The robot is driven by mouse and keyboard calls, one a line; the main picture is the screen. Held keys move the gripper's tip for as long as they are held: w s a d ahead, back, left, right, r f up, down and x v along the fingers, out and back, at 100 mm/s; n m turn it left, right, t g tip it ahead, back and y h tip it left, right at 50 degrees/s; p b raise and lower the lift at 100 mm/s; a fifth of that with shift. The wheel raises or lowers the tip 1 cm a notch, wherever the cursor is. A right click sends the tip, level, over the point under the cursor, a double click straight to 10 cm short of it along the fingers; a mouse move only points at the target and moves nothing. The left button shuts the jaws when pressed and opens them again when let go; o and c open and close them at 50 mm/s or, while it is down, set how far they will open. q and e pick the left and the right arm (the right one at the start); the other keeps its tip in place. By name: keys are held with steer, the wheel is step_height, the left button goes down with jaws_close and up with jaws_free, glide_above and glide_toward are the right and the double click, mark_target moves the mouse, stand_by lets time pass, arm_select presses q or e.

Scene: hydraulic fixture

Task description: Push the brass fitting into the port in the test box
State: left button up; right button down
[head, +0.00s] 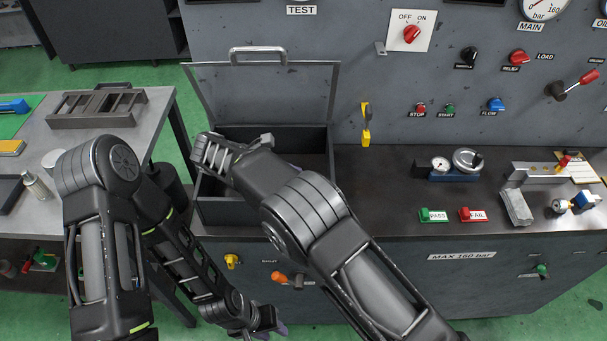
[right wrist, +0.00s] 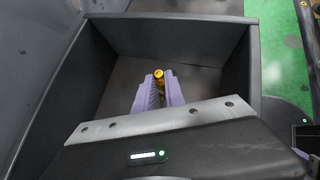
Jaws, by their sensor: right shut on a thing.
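The test box (head: 228,210) stands at the left end of the dark bench in the head view, with its hinged lid (head: 262,92) raised. My right arm reaches over the box and hides much of its inside. In the right wrist view, my right gripper (right wrist: 160,86) points down into the box (right wrist: 185,28), and its lilac fingers are shut on the brass fitting (right wrist: 159,75). The fitting's end shows at the fingertips. I cannot make out the port. My left gripper (head: 268,326) hangs low at the bottom of the head view; its finger gap is unclear.
A grey side table (head: 150,105) with a slotted rack (head: 98,108) stands at the left. The panel behind the bench has switches and gauges. PASS (head: 433,215) and FAIL (head: 472,214) blocks and a small gauge unit (head: 452,166) are on the bench, right of the box.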

steer(key=shift+r+p, duration=0.2)
steer(key=shift+p, duration=0.25)
steer(key=shift+f, duration=0.1)
steer(key=shift+f+m, duration=0.15)
steer(key=shift+m, duration=0.15)
steer(key=c, duration=1.3)
jaws_free()
steer(key=shift+w, duration=0.1)
arm_select(q)
steer(key=shift+v, duration=0.95)
steer(key=shift+d, duration=0.15)
arm_select(e)
steer(key=shift+c, duration=0.4)
steer(key=c, duration=0.4)
steer(key=shift+o, duration=0.2)
